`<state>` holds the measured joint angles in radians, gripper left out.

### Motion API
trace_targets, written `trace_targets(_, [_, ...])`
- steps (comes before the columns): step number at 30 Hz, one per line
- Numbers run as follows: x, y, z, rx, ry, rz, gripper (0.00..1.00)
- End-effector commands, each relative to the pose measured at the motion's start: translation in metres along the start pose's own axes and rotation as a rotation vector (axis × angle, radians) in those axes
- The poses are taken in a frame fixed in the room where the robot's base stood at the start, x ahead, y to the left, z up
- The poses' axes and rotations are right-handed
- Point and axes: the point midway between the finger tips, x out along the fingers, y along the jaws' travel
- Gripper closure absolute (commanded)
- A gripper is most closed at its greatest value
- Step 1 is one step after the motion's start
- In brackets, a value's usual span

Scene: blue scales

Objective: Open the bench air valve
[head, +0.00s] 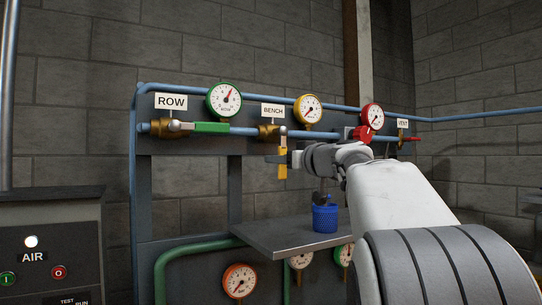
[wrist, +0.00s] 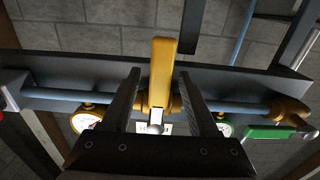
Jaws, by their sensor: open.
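The bench air valve has a brass body (head: 268,131) on the blue pipe, under the BENCH sign (head: 272,110). Its yellow handle (head: 282,164) hangs straight down, crosswise to the pipe. My gripper (head: 291,159) is at the handle, coming from the right in the head view. In the wrist view the yellow handle (wrist: 162,62) stands between the two dark fingers of my open gripper (wrist: 158,75). Gaps show on both sides, so the fingers look apart from it. The wrist picture seems upside down relative to the head view.
Left is the ROW valve's green handle (head: 210,127), lying along the pipe. A red knob (head: 362,133) and a VENT valve with red handle (head: 411,139) are right. Gauges sit above. A grey shelf (head: 285,240) with a blue cup (head: 325,218) is below my gripper.

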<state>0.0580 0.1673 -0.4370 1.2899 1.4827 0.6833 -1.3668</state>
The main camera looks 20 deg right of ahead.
Motion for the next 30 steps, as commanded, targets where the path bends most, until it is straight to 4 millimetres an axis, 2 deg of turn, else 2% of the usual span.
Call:
trace_targets(7, [0.0008,0.0000,0.0003,0.000,0.000,0.000,0.40])
trace_targets(8, [0.0007,0.0000,0.0003,0.000,0.000,0.000,0.44])
trace_targets(15, [0.0005,0.0001,0.0003,0.000,0.000,0.000,0.87])
trace_targets(17, [0.0005,0.0001,0.0003,0.000,0.000,0.000,0.98])
trace_targets(18, [0.0005,0.0001,0.0003,0.000,0.000,0.000,1.00])
trace_targets(30, [0.0004,0.0001,0.0003,0.000,0.000,0.000,1.00])
